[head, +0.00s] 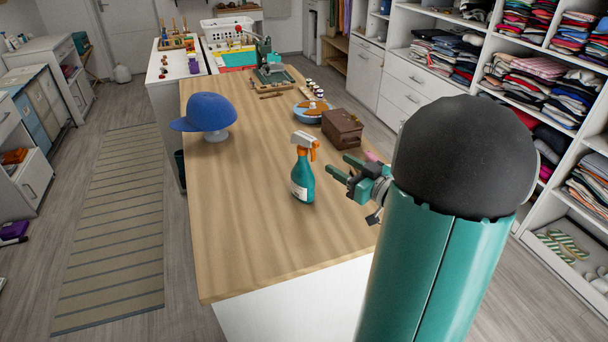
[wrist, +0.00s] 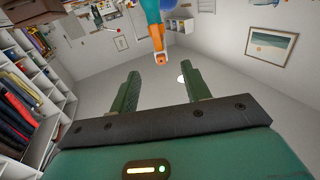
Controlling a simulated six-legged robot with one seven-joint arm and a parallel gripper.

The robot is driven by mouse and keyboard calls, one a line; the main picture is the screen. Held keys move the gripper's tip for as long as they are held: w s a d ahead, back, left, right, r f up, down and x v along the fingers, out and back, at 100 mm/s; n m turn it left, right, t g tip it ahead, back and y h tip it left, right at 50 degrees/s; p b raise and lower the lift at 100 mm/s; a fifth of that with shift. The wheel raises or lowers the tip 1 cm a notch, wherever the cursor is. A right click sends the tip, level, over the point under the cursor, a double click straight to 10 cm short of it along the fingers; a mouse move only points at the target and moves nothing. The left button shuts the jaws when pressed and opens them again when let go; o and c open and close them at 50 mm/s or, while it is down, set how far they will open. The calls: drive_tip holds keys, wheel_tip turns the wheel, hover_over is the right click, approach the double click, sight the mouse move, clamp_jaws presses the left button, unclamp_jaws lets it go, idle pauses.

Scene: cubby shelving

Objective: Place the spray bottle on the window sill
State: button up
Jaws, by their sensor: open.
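The spray bottle (head: 302,177) has a teal body, a white label and an orange and white spray head. It stands upright on the wooden table top, near its right side. My gripper (head: 341,167) is just right of the bottle, open and apart from it in the picture, with nothing between its fingers. In the wrist view the bottle (wrist: 151,12) enters from the top edge, its orange head beyond the open fingers of my gripper (wrist: 160,78). I cannot make out a window sill in either view.
The wooden table (head: 240,230) is clear at its near end. A blue cap (head: 207,112) sits on a stand at left. A brown box (head: 342,128) and a blue round container (head: 311,111) are behind the bottle. Shelves of folded clothes (head: 525,75) line the right.

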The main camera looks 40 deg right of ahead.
sight(313, 148)
drive_tip(key=w, duration=0.4)
drive_tip(key=w+a, duration=0.1)
drive_tip(key=w, duration=0.7)
drive_tip(key=shift+w+a, duration=0.3)
drive_tip(key=shift+a, duration=0.05)
clamp_jaws()
idle(0.8)
